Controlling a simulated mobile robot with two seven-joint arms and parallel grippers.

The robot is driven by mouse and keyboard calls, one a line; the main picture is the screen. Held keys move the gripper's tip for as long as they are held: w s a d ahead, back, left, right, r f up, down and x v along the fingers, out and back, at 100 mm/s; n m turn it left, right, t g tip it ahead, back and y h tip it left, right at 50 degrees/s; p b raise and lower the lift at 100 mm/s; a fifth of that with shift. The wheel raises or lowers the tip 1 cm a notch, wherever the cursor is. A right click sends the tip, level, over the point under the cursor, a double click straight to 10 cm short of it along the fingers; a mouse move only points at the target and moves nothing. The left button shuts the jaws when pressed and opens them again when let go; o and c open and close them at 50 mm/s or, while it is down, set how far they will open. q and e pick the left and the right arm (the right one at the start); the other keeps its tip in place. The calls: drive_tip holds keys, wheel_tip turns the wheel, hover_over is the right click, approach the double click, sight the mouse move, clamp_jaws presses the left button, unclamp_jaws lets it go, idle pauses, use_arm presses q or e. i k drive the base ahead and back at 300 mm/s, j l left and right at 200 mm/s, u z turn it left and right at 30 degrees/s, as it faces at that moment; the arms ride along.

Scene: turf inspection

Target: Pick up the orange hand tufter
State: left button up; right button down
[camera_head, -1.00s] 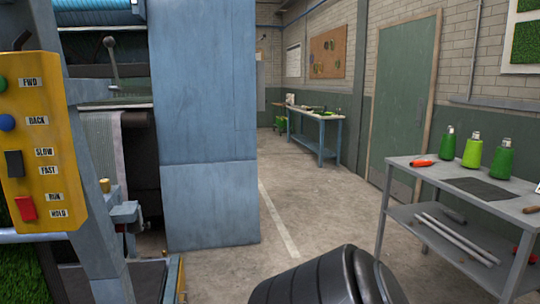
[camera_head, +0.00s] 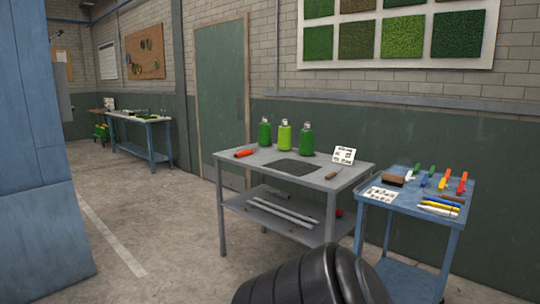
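An orange tool (camera_head: 244,153) with a handle-like shape lies on the left end of the grey table (camera_head: 325,179). Neither of my grippers is in view. A black ribbed part at the bottom centre looks like part of my own arm.
Three green bottles (camera_head: 285,138), a dark mat (camera_head: 295,167) and a white card (camera_head: 344,155) are on the grey table. Metal rods (camera_head: 285,212) lie on its lower shelf. A blue machine panel (camera_head: 35,150) stands at left. Open floor (camera_head: 165,230) lies between.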

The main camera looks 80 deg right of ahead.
sight(250, 151)
drive_tip(key=z, duration=2.45)
